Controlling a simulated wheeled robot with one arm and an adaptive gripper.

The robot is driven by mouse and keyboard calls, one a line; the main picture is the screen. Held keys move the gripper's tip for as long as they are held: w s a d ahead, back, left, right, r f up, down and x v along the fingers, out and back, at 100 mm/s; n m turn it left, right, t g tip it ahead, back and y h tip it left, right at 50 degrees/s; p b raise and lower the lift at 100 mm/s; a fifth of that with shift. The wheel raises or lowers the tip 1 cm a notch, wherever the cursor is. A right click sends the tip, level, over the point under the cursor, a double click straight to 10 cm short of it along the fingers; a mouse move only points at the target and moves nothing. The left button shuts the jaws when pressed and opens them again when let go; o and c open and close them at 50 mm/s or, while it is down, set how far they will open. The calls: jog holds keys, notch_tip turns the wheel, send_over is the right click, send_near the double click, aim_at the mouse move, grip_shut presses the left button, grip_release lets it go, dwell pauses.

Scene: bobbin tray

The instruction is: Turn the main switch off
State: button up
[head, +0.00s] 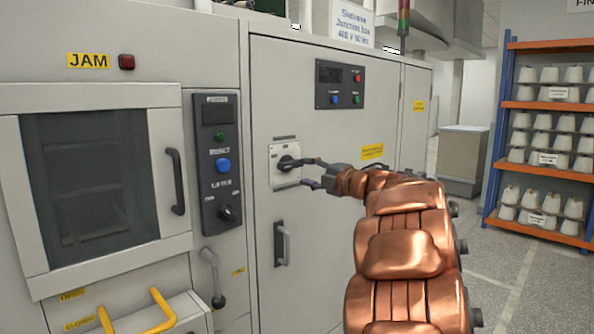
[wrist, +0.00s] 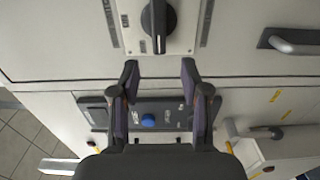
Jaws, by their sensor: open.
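The main switch is a black rotary knob (head: 287,163) on a pale plate (head: 284,178) on the grey cabinet door. In the wrist view the knob (wrist: 158,18) sits at the top edge, partly cut off, with its bar pointing down the picture. My gripper (head: 314,174) is in front of the switch plate, close to the knob's right in the head view. In the wrist view my gripper (wrist: 160,76) has its two fingers spread with nothing between them. The knob appears beyond the fingertips, in line with the gap. Whether a finger touches the plate is unclear.
A door handle (head: 282,244) is below the switch. Left of it is a control panel (head: 218,165) with a blue button and a small black knob. A lever (head: 213,278) hangs below that panel. A bobbin rack (head: 545,146) stands far right, with clear floor before it.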

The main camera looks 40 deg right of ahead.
jog(key=s, duration=0.3)
jog(key=shift+s+d, duration=0.2)
dwell(0.4)
notch_tip(320, 180, up, 5)
jog(key=d+m+h+p, duration=0.1)
jog(key=m+h+p, duration=0.1)
jog(key=m+h, duration=0.65)
jog(key=s+a+f+m+g+p, duration=0.2)
jog(key=s+a+f+m+g, duration=0.5)
jog(key=f, duration=0.4)
jog(key=s+a+f+m+g+p, duration=0.2)
jog(key=s+a+f+m+g, duration=0.3)
jog(key=s+a+f, duration=0.45)
jog(key=s+a+f+g+y+p, duration=0.1)
jog(key=s+a+f+g+y, duration=0.2)
jog(key=s+a, duration=0.6)
jog(key=s+a+f+g+y+p, duration=0.1)
jog(key=s+a+f+g+y, duration=0.2)
jog(key=s, duration=1)
jog(key=a+f+g, duration=0.1)
jog(key=a+f, duration=0.2)
jog(key=a, duration=0.2)
jog(key=shift+a+n+g, duration=0.3)
jog(key=shift+a+n, duration=0.05)
jog(key=shift+a, duration=0.05)
